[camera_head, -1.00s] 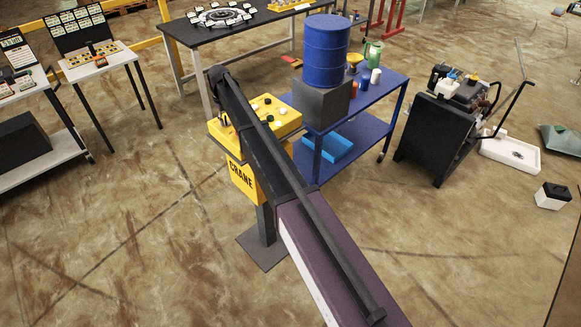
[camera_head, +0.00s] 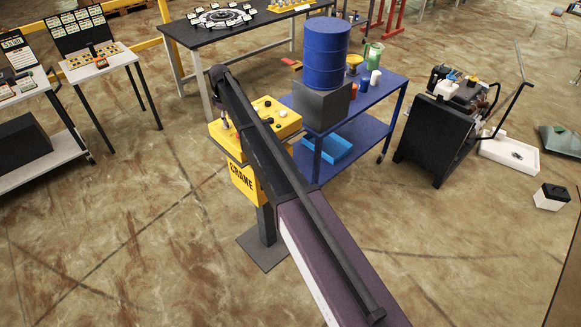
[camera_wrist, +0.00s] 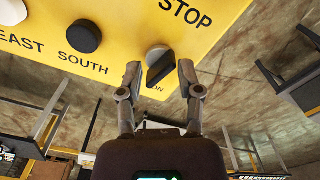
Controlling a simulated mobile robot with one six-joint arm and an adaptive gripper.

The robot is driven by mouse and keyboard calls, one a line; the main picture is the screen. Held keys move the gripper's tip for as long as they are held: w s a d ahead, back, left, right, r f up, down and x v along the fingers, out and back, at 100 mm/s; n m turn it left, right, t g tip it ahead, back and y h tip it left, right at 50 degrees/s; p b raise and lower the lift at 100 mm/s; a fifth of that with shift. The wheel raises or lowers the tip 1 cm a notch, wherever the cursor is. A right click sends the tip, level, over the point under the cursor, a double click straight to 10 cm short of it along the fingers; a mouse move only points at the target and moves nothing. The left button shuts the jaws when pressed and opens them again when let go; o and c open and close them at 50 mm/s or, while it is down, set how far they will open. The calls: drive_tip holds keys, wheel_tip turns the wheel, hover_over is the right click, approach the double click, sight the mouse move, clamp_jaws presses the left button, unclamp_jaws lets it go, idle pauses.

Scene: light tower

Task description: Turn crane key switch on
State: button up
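The crane control box (camera_head: 243,178) is yellow, marked CRANE, and stands on a dark post. Its yellow face (camera_wrist: 120,30) fills the top of the wrist view. The key switch (camera_wrist: 160,65) has a dark knob turned at a slant on a pale round base. The word ON shows beside it, partly covered. My gripper (camera_wrist: 160,74) is open, with one finger on each side of the knob. Gaps seem to remain between fingers and knob, but contact is hard to judge. In the head view my arm hides most of the gripper and the switch.
A black button (camera_wrist: 84,36) sits near the word SOUTH, and a white knob (camera_wrist: 12,10) is at the corner. A blue cart (camera_head: 370,108) with a blue barrel (camera_head: 326,52) stands right behind the box. Floor to the left is clear.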

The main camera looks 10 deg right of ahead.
drive_tip(key=shift+r+p, duration=5.9)
drive_tip(key=shift+r, duration=0.35)
drive_tip(key=s+d+f+m+b, duration=0.4)
drive_tip(key=s+d+f+b, duration=0.4)
drive_tip(key=s, duration=0.5)
drive_tip(key=s+d+f+m+b, duration=0.4)
drive_tip(key=s+d+f+b, duration=0.4)
drive_tip(key=s+d, duration=0.4)
drive_tip(key=shift+s+d+m, duration=0.3)
drive_tip(key=shift+s+d, duration=0.05)
drive_tip(key=shift+s, duration=0.65)
drive_tip(key=shift+f, duration=0.1)
drive_tip(key=s+d+m, duration=0.2)
drive_tip(key=s, duration=0.5)
drive_tip(key=s+d+m, duration=0.2)
drive_tip(key=s+d, duration=0.1)
drive_tip(key=s, duration=0.4)
drive_tip(key=shift+d, duration=0.3)
drive_tip(key=shift+s, duration=0.2)
